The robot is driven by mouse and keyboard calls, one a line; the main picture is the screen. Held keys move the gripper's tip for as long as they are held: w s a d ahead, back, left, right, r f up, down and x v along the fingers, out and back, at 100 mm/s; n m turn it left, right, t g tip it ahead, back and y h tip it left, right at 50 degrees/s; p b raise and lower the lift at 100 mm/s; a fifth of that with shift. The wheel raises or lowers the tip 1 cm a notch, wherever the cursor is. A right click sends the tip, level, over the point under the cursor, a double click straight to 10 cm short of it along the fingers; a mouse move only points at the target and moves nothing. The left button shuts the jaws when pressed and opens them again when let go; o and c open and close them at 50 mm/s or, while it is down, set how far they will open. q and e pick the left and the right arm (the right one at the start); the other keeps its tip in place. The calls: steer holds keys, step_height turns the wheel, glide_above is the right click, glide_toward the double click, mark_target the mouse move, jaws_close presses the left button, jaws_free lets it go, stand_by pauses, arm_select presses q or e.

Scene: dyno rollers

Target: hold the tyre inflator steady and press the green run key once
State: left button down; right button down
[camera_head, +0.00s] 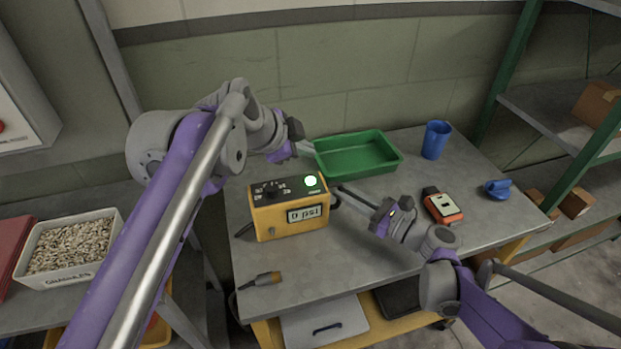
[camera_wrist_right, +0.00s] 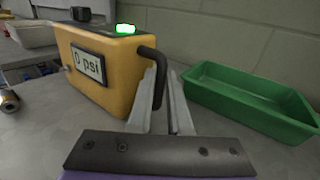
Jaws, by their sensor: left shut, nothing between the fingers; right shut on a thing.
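The tyre inflator (camera_head: 272,222) is a yellow box with a dark top on the grey bench. Its front display reads 0 psi. The green run key (camera_head: 311,181) glows on its top right, and it also shows in the right wrist view (camera_wrist_right: 125,29). A black knob (camera_head: 270,189) sits on the top left. My right gripper (camera_head: 341,189) is shut on the inflator's black side handle (camera_wrist_right: 154,75), at its right end. My left gripper (camera_head: 312,146) is shut and empty, behind and above the inflator, near the green tray and apart from the key.
A green tray (camera_head: 357,166) lies behind the inflator. A blue cup (camera_head: 436,140), an orange device (camera_head: 442,206) and a blue object (camera_head: 497,189) stand to the right. A small nozzle-like tool (camera_head: 262,280) lies near the bench's front left. A bin of granules (camera_head: 68,247) is at the left.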

steer(key=c, duration=0.8)
jaws_free()
steer(key=shift+o, duration=0.2)
steer(key=shift+s+d, duration=0.1)
